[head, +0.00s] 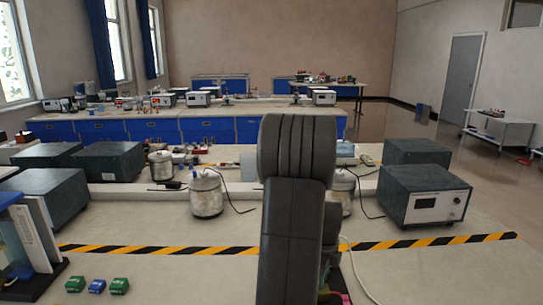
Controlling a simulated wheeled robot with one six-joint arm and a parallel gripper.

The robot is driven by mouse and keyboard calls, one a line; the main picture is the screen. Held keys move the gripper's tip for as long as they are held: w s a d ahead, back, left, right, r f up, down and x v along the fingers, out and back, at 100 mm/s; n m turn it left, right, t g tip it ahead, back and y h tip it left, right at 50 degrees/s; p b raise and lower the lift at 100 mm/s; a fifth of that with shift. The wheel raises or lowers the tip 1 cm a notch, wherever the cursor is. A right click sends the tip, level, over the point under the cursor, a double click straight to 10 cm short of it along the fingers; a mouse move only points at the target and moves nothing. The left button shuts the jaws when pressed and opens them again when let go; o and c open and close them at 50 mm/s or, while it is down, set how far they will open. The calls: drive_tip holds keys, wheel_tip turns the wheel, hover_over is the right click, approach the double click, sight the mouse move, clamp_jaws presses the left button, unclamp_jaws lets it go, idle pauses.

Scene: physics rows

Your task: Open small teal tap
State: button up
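I cannot make out a small teal tap in the head view. My own dark arm stands upright in the middle and hides part of the bench behind it. My gripper is not visible. An apparatus with white panels (40,235) and a pale teal side stands at the left edge, partly cut off; no tap can be told on it.
Metal pots (206,195) and a grey instrument box (425,195) stand behind. The front right is mostly clear, except for a cable.

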drive_tip(key=shift+f+b, duration=0.75)
drive_tip(key=shift+f, duration=0.3)
drive_tip(key=shift+r+p, duration=0.3)
idle(0.4)
clamp_jaws()
drive_tip(key=shift+n, duration=1.5)
